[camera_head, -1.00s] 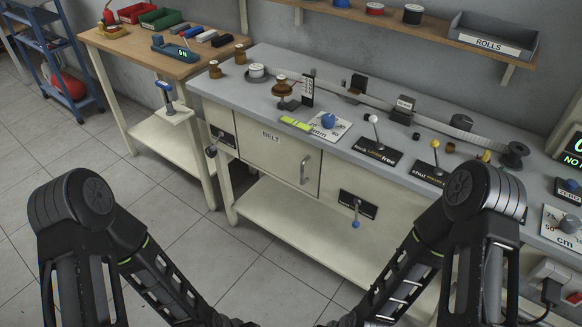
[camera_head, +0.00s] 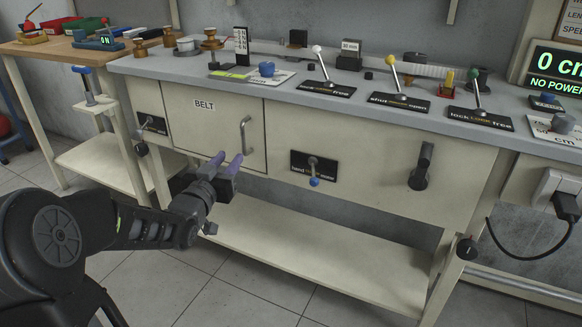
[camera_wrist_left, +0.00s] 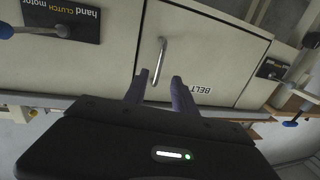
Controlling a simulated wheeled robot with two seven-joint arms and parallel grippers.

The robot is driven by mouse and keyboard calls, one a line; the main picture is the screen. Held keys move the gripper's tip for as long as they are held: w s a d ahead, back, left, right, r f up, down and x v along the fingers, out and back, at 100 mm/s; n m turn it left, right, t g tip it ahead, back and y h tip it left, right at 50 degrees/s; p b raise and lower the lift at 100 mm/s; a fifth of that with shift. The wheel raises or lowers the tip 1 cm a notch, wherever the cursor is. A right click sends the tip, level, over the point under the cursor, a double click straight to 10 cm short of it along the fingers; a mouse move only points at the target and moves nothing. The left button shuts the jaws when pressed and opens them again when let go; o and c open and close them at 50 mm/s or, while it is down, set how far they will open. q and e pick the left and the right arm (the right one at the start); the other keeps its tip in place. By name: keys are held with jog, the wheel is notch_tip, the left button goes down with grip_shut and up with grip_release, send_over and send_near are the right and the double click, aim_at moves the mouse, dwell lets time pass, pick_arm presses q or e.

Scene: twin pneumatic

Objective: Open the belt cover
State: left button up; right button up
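The belt cover (camera_head: 198,125) is a cream door labelled BELT in the front of the grey-topped bench. It looks closed. Its metal bar handle (camera_head: 247,135) is upright at the door's right side. My left gripper (camera_head: 227,162) is in front of the cover, just below and left of the handle in the head view, with two purple fingers spread. In the left wrist view the handle (camera_wrist_left: 159,61) stands beyond the gap between the open fingers (camera_wrist_left: 158,84), with nothing between them. I cannot tell whether a finger touches it. My right gripper is not in view.
A hand/motor clutch lever (camera_head: 314,167) sits right of the cover, and a black handle (camera_head: 422,166) further right. Another small lever (camera_head: 143,140) is left of it. Several levers stand on the bench top (camera_head: 350,95). The lower shelf (camera_head: 310,255) is bare.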

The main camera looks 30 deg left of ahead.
aim_at(243, 140)
pick_arm(q)
jog(key=shift+w+r, duration=0.1)
jog(key=shift+r, duration=0.2)
jog(key=b+x, duration=0.1)
jog(key=x, duration=0.6)
jog(key=shift+w, duration=0.4)
jog(key=shift+c, duration=0.4)
grip_shut()
dwell(0.8)
